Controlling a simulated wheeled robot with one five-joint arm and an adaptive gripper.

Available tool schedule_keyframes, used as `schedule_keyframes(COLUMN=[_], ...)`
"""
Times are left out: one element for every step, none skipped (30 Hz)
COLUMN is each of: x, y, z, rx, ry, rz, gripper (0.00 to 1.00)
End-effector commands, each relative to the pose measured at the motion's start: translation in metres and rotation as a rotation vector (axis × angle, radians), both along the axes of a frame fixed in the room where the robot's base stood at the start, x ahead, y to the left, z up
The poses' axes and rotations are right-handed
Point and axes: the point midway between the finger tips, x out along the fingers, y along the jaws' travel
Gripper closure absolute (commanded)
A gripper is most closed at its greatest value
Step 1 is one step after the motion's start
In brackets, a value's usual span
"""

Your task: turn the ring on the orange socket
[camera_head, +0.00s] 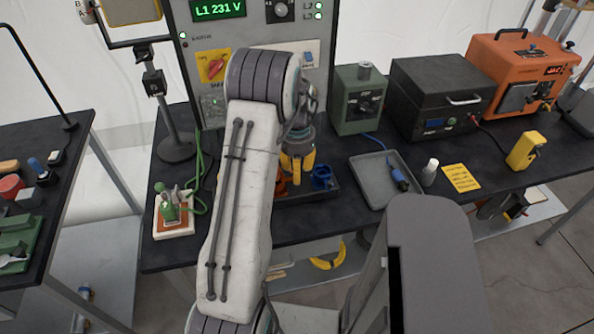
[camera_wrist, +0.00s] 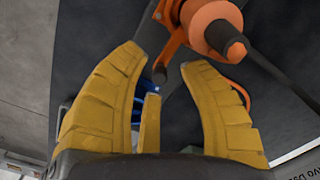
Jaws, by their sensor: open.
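In the head view only a bit of orange (camera_head: 281,187) shows beside and below my gripper; my arm hides the rest. My gripper (camera_wrist: 167,62) has its yellow fingers spread with nothing between the tips. It also shows in the head view (camera_head: 297,168), pointing down over the dark tray.
A blue socket (camera_head: 322,177) stands just right of my gripper. A grey tray (camera_head: 373,186) with a blue connector lies further right. A green box (camera_head: 358,105) and black box (camera_head: 440,98) stand behind. A small board with green cable (camera_head: 173,215) is at left.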

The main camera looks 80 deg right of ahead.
Motion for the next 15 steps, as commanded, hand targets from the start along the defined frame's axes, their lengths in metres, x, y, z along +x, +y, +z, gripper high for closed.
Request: schedule_keyframes(x=[0.0001,0.0000,0.0000,0.0000,0.0000,0.0000,0.0000,0.0000,0.0000,0.0000,0.0000,0.0000,0.0000,0.0000,0.0000], y=[0.0006,0.0005,0.0004,0.0004,0.0004,0.0005,0.0005,0.0005,0.0005,0.0005,0.0003,0.0003,0.0003,0.0003,0.0003], z=[-0.0034,-0.0051,-0.0069,-0.0081,-0.0091,-0.0101,-0.0106,-0.0110,-0.0112,-0.0112,-0.0113,-0.0112,-0.0112,-0.0112,-0.0111], rx=[0.002,0.002,0.001,0.001,0.001,0.001,0.001,0.001,0.001,0.000,0.000,0.000,0.000,0.000,0.000], ry=[0.000,0.000,0.000,0.000,0.000,0.000,0.000,0.000,0.000,0.000,0.000,0.000,0.000,0.000,0.000], rz=[0.000,0.000,0.000,0.000,0.000,0.000,0.000,0.000,0.000,0.000,0.000,0.000,0.000,0.000,0.000], gripper=[0.62,0.62,0.62,0.62,0.62,0.62,0.62,0.62,0.62,0.62,0.62,0.62,0.62,0.62,0.58])
